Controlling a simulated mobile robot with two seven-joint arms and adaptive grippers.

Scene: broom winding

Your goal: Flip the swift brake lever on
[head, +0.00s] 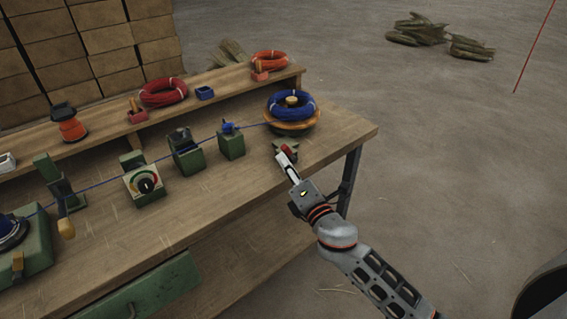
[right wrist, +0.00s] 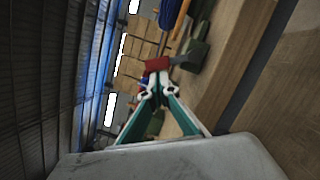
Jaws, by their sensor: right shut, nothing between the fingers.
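The swift (head: 290,128) is a wooden disc bearing a blue wire coil (head: 292,106) at the right end of the bench. Its brake lever has a red handle (head: 290,149) and a green base (head: 279,144) in front of the swift. In the right wrist view, the red handle (right wrist: 155,64) lies just beyond my fingertips and a rod joins it to the green base (right wrist: 196,55). My right gripper (head: 287,160) is shut and empty, with its tips close to the red handle. I cannot tell whether they touch. My left gripper is out of view.
The blue wire runs left from the coil past several green devices, including a dial box (head: 146,184). A raised shelf (head: 215,82) behind holds red and orange coils. The bench (head: 240,180) is clear left of my right gripper. Stacked boxes (head: 90,45) stand behind.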

